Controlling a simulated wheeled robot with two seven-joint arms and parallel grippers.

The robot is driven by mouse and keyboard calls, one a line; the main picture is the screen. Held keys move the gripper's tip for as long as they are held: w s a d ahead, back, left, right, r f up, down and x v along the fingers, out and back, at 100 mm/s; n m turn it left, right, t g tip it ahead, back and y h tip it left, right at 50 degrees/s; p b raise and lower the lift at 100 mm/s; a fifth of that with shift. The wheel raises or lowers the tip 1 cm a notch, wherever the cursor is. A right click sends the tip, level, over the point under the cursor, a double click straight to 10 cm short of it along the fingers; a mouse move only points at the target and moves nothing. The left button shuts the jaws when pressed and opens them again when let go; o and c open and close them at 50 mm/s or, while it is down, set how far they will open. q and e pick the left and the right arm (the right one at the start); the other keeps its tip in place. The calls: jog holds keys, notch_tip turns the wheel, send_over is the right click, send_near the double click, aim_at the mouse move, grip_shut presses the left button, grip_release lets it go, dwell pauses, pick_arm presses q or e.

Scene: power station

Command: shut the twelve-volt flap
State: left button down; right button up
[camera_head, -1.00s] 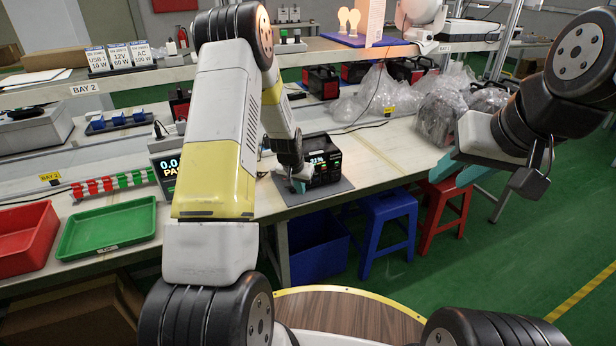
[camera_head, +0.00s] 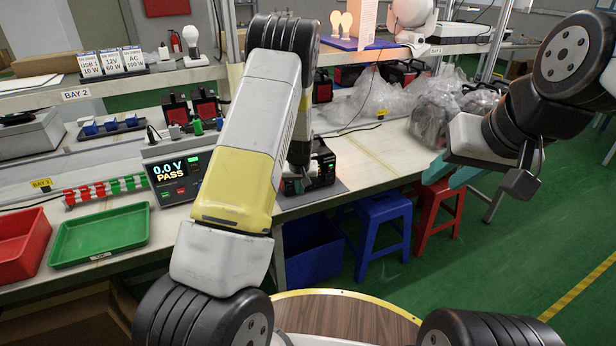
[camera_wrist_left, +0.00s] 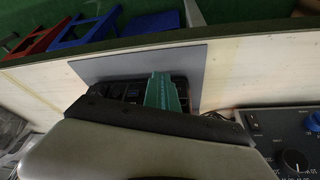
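The black power station (camera_head: 325,160) stands on a grey mat on the bench, partly hidden behind my left arm in the head view. In the left wrist view its dark front with sockets (camera_wrist_left: 122,91) shows beyond its top edge. I cannot make out the twelve-volt flap or whether it is open. My left gripper's teal fingers (camera_wrist_left: 163,92) are together and empty, close in front of the station's face; I cannot tell if they touch it. My right gripper (camera_head: 450,174) is open and empty, right of the bench, far from the station.
The grey mat (camera_wrist_left: 148,63) lies under the station. A tester (camera_head: 180,172) reading "0.0 V PASS" stands to its left. Green (camera_head: 100,236) and red (camera_head: 20,242) trays are further left. Blue (camera_head: 384,212) and red (camera_head: 436,200) stools stand by the bench. Plastic bags (camera_head: 375,105) lie behind.

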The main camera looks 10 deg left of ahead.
pick_arm(q)
jog(key=shift+a, duration=0.1)
dwell(0.4)
jog(key=shift+s+a, duration=0.35)
jog(key=shift+a, duration=0.25)
jog(key=shift+s, duration=0.1)
